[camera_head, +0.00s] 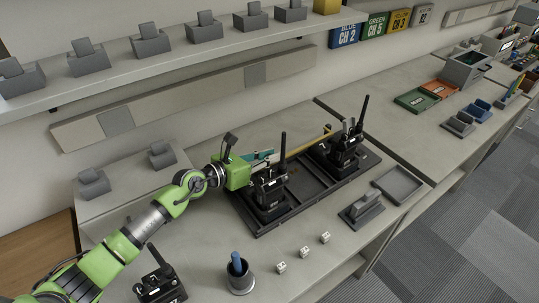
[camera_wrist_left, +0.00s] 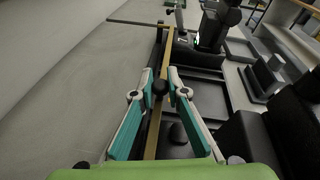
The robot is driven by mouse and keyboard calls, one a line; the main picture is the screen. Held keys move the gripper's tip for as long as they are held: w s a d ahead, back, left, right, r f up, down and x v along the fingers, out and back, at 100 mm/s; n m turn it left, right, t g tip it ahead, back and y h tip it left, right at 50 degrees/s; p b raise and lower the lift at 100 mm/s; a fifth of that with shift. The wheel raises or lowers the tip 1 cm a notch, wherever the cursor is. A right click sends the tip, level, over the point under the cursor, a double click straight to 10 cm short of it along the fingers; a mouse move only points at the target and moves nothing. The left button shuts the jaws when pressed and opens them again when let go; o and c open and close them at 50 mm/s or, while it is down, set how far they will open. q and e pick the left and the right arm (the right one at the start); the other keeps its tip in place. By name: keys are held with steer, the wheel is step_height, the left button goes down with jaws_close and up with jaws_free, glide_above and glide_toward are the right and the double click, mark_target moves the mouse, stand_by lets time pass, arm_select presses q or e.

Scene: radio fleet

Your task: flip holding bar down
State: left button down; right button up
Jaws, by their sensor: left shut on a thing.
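The holding bar (camera_head: 305,145) is a long brass-yellow bar along the back of a dark tray (camera_head: 305,186) holding black radios. In the left wrist view the bar (camera_wrist_left: 154,138) runs away from me between my fingers. My left gripper (camera_head: 270,155) is at the bar's near end, behind the near radio (camera_head: 268,190). The far radio (camera_head: 341,153) stands at the tray's other end. My right gripper is in neither view.
A loose radio (camera_head: 160,279), a cup (camera_head: 239,276) and several white dice (camera_head: 304,252) lie in front. A grey stand (camera_head: 362,209) and an empty shallow tray (camera_head: 398,186) are to the right. The wall shelf (camera_head: 170,63) runs above the bench.

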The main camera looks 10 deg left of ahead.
arm_select(q)
steer(key=shift+s+d+f, duration=0.1)
steer(key=shift+s+f, duration=0.15)
steer(key=shift+f, duration=0.3)
steer(key=c, duration=2)
jaws_free()
steer(key=shift+w+r, duration=0.1)
steer(key=shift+r, duration=0.05)
steer(key=shift+r, duration=0.1)
steer(key=v, duration=1.1)
steer(key=shift+s+a+r, duration=0.15)
steer(key=shift+s+a, duration=0.15)
steer(key=shift+a, duration=0.1)
